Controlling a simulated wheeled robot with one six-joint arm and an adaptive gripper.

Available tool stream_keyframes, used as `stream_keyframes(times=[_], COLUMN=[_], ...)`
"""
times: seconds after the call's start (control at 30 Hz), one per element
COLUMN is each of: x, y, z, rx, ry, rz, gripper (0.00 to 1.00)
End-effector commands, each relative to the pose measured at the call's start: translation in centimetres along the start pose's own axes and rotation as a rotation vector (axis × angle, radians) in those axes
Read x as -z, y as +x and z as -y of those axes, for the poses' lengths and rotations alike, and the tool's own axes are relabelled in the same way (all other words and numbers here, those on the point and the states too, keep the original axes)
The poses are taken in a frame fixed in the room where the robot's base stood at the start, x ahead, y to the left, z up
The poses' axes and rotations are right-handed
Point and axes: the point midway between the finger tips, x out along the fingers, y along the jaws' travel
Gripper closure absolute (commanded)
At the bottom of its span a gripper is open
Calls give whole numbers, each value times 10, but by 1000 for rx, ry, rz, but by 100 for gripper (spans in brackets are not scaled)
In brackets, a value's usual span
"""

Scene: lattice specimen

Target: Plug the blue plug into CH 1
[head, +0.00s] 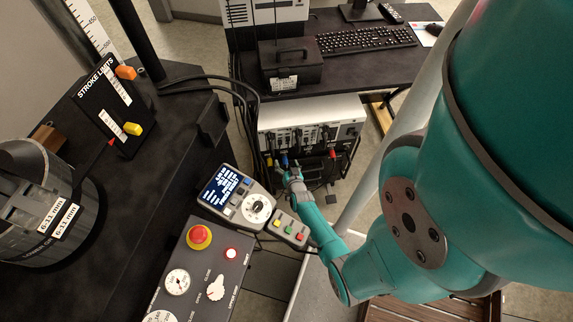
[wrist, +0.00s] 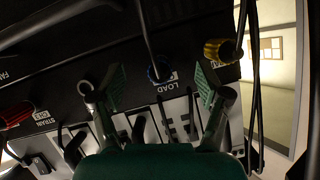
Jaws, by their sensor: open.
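The blue plug (wrist: 159,72) sits on a dark panel beside a LOAD label in the wrist view, with its cable running up the picture. It also shows small in the head view (head: 284,160), below the front of a white unit (head: 312,112). My gripper (wrist: 162,82) is open, one finger on each side of the blue plug, with visible gaps to it. In the head view my gripper (head: 292,174) is just below the plug. The white unit's front carries several dark connectors, but I cannot read which socket is CH 1.
A yellow plug (wrist: 222,50) is close by the right finger in the wrist view. A red plug (wrist: 15,115) is at left near a STRAIN label. Several dark cables hang around. A handheld controller (head: 250,203) and a control box (head: 200,270) stand left of my arm.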

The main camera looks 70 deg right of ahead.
Motion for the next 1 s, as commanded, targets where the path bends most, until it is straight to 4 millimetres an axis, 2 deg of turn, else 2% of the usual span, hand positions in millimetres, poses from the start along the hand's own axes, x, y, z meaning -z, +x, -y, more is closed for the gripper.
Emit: stream_keyframes(times=[0.37,1.0], x=[0,0], y=[-1,-37], z=[0,0], rx=[0,0], ry=[0,0], rz=[0,0], gripper=[23,23])
